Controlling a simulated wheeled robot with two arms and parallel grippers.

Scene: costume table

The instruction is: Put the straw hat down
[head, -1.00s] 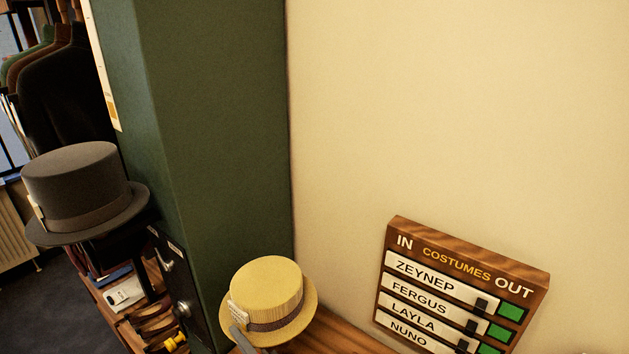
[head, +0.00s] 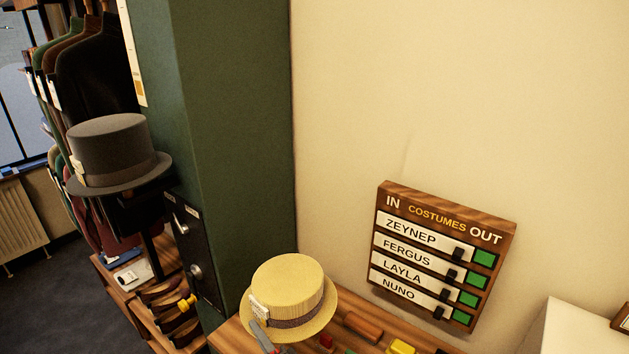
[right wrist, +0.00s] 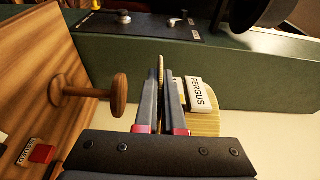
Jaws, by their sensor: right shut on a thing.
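The straw hat (head: 290,285) is pale yellow with a dark band and a white tag. It shows upright at the bottom middle of the head view, in front of the wooden table top. In the right wrist view the hat (right wrist: 207,122) shows partly behind the fingers, its tag reading FERGUS. My right gripper (head: 266,338) is shut on the hat's brim; the fingers (right wrist: 165,85) pinch it edge-on. In the wrist view the hat is apart from the wooden surface (right wrist: 30,60). My left gripper is not in view.
A wooden peg with a round end (right wrist: 118,95) stands out from the wood near the fingers. A grey top hat (head: 115,155) sits on a stand left of the green pillar (head: 235,130). Small coloured blocks (head: 401,347) lie right of the straw hat. A name board (head: 445,255) hangs behind.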

